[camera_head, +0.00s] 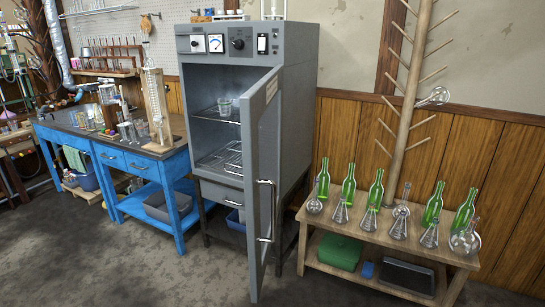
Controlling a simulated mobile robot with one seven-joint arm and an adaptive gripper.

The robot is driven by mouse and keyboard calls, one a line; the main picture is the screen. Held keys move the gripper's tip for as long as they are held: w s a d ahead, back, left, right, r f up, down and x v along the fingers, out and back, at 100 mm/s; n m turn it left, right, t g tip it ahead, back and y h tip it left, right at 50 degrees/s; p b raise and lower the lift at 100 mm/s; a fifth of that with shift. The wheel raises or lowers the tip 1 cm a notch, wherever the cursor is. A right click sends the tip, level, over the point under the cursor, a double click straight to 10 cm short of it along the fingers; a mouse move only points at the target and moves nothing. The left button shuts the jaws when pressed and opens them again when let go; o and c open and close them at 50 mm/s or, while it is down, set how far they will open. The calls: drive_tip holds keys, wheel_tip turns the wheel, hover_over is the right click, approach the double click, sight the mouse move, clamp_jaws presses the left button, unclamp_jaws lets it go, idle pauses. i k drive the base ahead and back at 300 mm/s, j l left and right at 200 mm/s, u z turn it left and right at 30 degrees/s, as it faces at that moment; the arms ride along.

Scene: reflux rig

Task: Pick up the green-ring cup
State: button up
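A small clear cup (225,107) with a greenish tint stands on the upper wire shelf (218,117) inside the grey oven cabinet (245,85). It is too small in the view to make out a ring clearly. The cabinet door (262,165) hangs open toward me, at the right of the opening, and the cup shows to the left of its edge. My gripper is not in view.
A blue bench (172,190) with glassware stands left of the cabinet. A low wooden bench (372,245) at right holds green bottles and flasks, with a wooden drying rack (408,110) behind. Grey floor (130,265) is clear in front at left.

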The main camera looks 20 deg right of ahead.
sight(224, 103)
drive_tip(key=i+u, duration=0.35)
drive_tip(key=i, duration=1.2)
drive_tip(key=i+z, duration=0.2)
drive_tip(key=i, duration=0.3)
drive_tip(key=i+j+z, duration=0.2)
drive_tip(key=i, duration=0.25)
drive_tip(key=i+j+z, duration=0.2)
drive_tip(key=i, duration=0.3)
